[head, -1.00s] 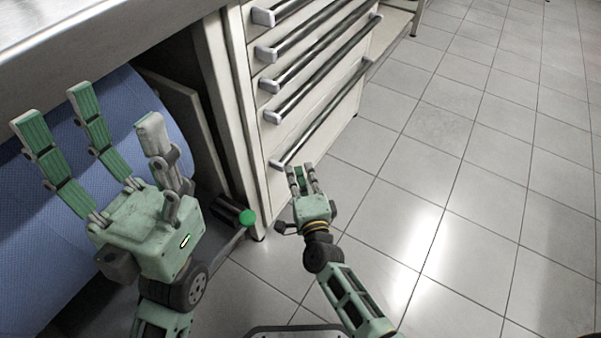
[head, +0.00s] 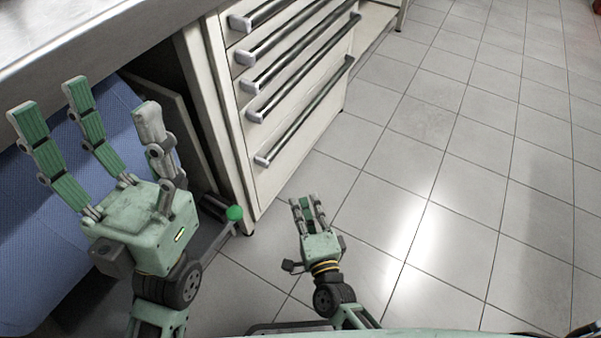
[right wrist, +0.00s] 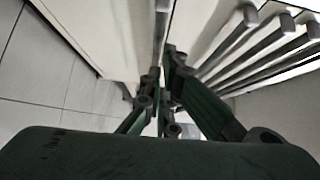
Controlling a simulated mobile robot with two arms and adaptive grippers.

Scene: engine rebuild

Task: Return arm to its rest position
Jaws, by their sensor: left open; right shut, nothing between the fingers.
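My left gripper (head: 103,142) is at the left of the head view, its green-padded fingers spread wide and empty. It is in front of a blue rounded surface. My right gripper (head: 306,207) is lower and near the middle, over the tiled floor in front of the drawer cabinet. Its fingers are together with nothing between them. In the right wrist view the right gripper's fingers (right wrist: 165,85) point toward the cabinet front and its handles.
A white drawer cabinet (head: 282,140) with several long bar handles stands under a metal worktop (head: 70,40). The blue rounded surface (head: 45,250) is at the left. A green-tipped lever (head: 234,213) shows beside the cabinet. Open tiled floor (head: 460,170) lies to the right.

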